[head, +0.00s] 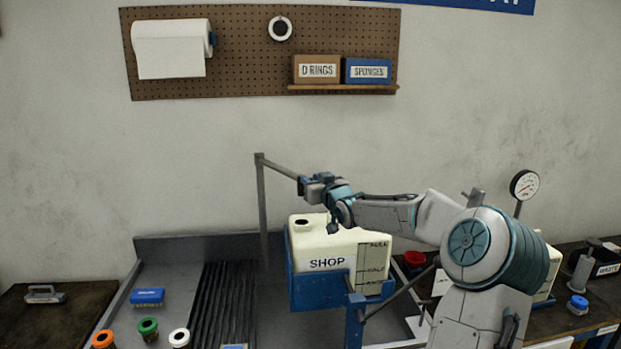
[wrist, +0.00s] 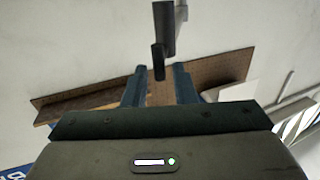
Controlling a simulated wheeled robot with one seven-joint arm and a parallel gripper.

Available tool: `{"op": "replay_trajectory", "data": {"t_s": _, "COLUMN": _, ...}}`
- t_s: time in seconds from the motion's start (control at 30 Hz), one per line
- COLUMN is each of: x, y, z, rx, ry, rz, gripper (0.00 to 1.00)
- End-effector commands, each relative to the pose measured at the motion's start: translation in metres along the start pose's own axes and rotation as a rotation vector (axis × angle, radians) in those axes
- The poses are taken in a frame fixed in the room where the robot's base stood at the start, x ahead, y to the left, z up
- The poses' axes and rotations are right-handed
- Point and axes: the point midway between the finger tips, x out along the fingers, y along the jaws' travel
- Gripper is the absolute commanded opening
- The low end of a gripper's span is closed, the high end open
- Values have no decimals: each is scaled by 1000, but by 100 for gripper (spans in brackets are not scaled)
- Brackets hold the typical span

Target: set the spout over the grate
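A thin grey post (head: 262,205) stands at the back of the grey basin, and a bar (head: 279,169) runs from its top to the right. I take this bar to be the spout. My gripper (head: 308,187) is at the bar's right end, above the white SHOP tank. In the wrist view, a dark bar (wrist: 163,28) comes down toward the gap between my two blue fingers (wrist: 159,82). The fingertips are apart, with a gap on each side of the bar. The black slatted grate (head: 224,300) lies in the basin, left of the tank and below the bar.
The SHOP tank (head: 310,240) sits in a blue frame (head: 310,294) under my gripper. A blue brush (head: 147,297) and green (head: 148,327), orange (head: 103,340) and white-topped (head: 179,339) caps stand left of the grate. A pegboard (head: 240,80) hangs on the wall.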

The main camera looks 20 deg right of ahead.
Motion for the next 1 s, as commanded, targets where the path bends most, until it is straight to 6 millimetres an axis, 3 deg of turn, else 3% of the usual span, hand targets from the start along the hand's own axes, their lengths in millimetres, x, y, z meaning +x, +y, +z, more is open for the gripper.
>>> {"op": "replay_trajectory", "data": {"t_s": 0.2, "x": 13, "y": 0, "z": 0, "rx": -1, "ry": -1, "rz": 0, "gripper": 25}}
{"op": "replay_trajectory", "data": {"t_s": 0.5, "x": 14, "y": 0, "z": 1, "rx": -1, "ry": -2, "rz": 0, "gripper": 25}}
{"op": "replay_trajectory", "data": {"t_s": 0.6, "x": 14, "y": 0, "z": 1, "rx": -1, "ry": -1, "rz": 0, "gripper": 0}}
{"op": "replay_trajectory", "data": {"t_s": 1.0, "x": 11, "y": 2, "z": 3, "rx": -4, "ry": -2, "rz": 22, "gripper": 0}}
